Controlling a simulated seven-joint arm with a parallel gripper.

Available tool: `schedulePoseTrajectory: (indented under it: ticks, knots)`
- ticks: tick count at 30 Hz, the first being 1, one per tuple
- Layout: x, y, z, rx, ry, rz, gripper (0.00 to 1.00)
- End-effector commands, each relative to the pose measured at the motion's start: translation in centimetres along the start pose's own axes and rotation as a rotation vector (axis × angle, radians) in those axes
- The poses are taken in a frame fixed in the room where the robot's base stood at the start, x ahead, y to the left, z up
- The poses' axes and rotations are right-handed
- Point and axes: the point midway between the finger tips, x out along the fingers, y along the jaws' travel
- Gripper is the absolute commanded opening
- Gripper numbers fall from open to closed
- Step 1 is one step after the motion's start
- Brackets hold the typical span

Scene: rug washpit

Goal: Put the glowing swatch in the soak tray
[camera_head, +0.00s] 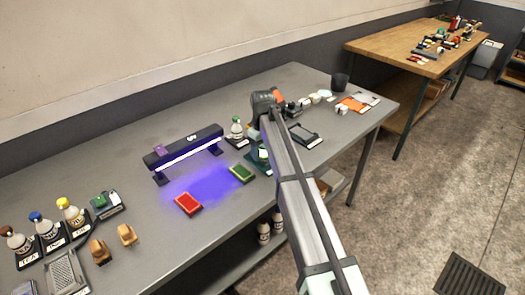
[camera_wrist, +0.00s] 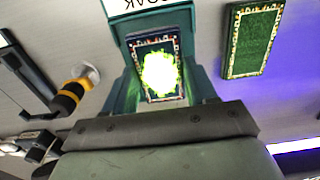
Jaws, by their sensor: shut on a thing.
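The glowing swatch (camera_wrist: 160,66) is a small dark blue rug piece with a patterned border and a bright yellow-green glowing middle. In the wrist view it lies between the fingers of my gripper (camera_wrist: 163,88), which is shut on it. The teal soak tray (camera_wrist: 137,27), with a white SOAK label, shows just beyond and around the swatch. The swatch appears over or within the tray; whether it touches the floor of it I cannot tell. In the head view my arm partly hides this spot, where a teal shape (camera_head: 256,157) and a pale glow show.
A green swatch (camera_wrist: 251,40) lies beside the tray, and a red swatch (camera_head: 188,203) lies farther left under the violet lamp (camera_head: 183,150). A green-capped bottle (camera_head: 237,129) stands close behind. A dark tray (camera_head: 305,135) is to the right. Several bottles stand at the left.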

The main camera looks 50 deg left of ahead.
Motion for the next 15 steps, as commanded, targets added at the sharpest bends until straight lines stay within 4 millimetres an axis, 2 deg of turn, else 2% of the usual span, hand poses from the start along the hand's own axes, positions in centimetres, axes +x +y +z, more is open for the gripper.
schedulePoseTrajectory:
  ticks: [15]
  knots:
    - [0.75, 0.0, 0.0, 0.0, 0.0, 0.0, 0.26]
